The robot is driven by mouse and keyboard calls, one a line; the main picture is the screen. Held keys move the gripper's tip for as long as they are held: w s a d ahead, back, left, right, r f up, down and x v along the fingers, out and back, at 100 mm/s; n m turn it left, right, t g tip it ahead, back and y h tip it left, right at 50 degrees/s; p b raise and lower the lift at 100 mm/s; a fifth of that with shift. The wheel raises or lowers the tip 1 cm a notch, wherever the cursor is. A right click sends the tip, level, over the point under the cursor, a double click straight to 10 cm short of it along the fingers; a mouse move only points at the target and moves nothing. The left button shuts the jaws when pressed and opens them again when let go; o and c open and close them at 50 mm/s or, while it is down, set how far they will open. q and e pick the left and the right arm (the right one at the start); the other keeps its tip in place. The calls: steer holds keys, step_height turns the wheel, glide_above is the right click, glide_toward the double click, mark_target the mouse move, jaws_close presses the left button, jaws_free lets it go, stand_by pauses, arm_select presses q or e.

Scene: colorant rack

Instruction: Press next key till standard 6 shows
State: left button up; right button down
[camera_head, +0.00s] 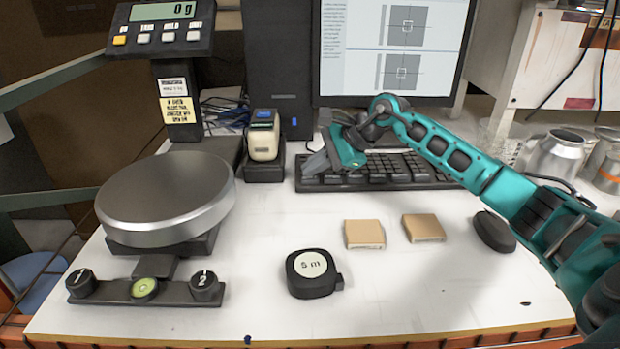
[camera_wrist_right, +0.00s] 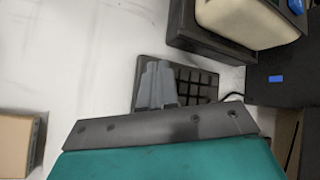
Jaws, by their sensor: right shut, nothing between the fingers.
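The black keyboard (camera_head: 415,172) lies in front of the monitor (camera_head: 392,50), whose page shows two grey squares with crosshairs; its text is too small to read. A cream handheld device (camera_head: 264,140) with a small blue screen stands in a black cradle (camera_head: 264,171) left of the keyboard. No next key or standard number can be made out. My right gripper (camera_head: 318,163) is shut and empty at the keyboard's left end. In the right wrist view its closed grey fingers (camera_wrist_right: 158,82) overlap the keyboard (camera_wrist_right: 195,82); whether they touch it is unclear. My left gripper is out of view.
A scale with a round metal pan (camera_head: 165,195) and raised display (camera_head: 160,27) stands at left. A tape measure (camera_head: 312,273), two tan blocks (camera_head: 364,234) (camera_head: 424,228) and a dark mouse (camera_head: 493,231) lie in front of the keyboard. The front table is mostly clear.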

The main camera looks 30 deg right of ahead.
mark_target(314, 179)
steer(key=shift+f, duration=0.15)
stand_by(0.4)
steer(key=shift+r+p, duration=0.3)
steer(key=shift+r, duration=0.5)
steer(key=shift+r+p, duration=1.35)
steer(key=shift+r, duration=1.2)
steer(key=shift+f, duration=0.1)
